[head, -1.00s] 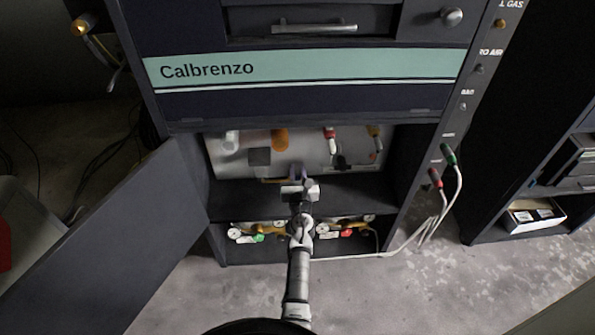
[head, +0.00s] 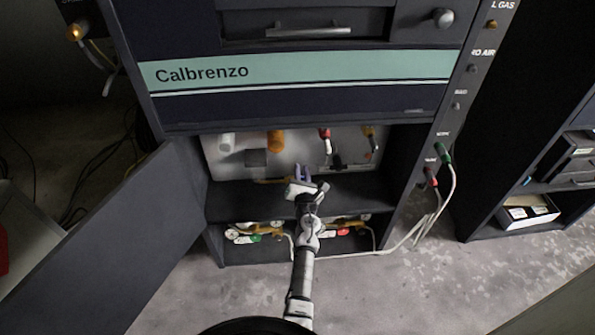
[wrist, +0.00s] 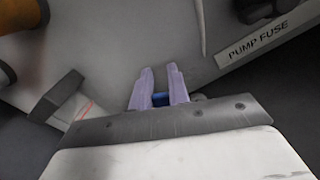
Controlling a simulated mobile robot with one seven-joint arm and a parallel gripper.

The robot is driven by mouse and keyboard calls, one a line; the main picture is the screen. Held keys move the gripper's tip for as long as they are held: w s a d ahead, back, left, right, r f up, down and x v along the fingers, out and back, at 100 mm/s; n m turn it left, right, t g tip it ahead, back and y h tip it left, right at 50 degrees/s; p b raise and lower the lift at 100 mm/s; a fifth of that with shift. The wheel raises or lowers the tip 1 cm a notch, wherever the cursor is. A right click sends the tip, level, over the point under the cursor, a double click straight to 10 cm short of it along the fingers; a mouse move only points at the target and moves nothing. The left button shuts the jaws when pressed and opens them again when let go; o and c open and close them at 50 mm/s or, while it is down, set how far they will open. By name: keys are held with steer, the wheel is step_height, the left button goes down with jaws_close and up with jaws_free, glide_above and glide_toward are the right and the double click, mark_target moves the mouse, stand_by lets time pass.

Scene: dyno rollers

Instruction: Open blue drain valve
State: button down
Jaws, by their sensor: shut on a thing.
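My gripper (wrist: 160,88) reaches into the open lower cabinet bay, and its two pale purple fingers are close together. A small blue piece (wrist: 161,99), which looks like the blue drain valve's handle, sits between the fingers near their base in the wrist view. My gripper is shut on it. Most of the valve is hidden by the fingers and the gripper body. In the head view my gripper (head: 303,173) is in front of the lower part of the light panel (head: 295,160), and the blue piece cannot be made out there.
The cabinet door (head: 110,235) stands open at left. An orange cylinder (head: 275,140) and a red-and-white fitting (head: 325,140) are on the panel above my gripper. A "PUMP FUSE" label (wrist: 256,48) is at right in the wrist view. Gauges and brass fittings (head: 255,232) fill the lower shelf.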

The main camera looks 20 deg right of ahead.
steer(key=shift+s+d+f+m, duration=0.15)
steer(key=shift+d+m, duration=0.15)
steer(key=shift+m, duration=0.35)
steer(key=shift+w+d+f+m, duration=0.1)
steer(key=shift+d+f+m, duration=0.15)
steer(key=shift+m, duration=0.45)
steer(key=shift+s+d+f+m, duration=0.1)
steer(key=shift+d+m, duration=0.2)
steer(key=shift+m, duration=0.35)
steer(key=c, duration=1.3)
jaws_free()
steer(key=shift+f, duration=0.1)
steer(key=shift+c, duration=0.2)
steer(key=shift+s, duration=0.15)
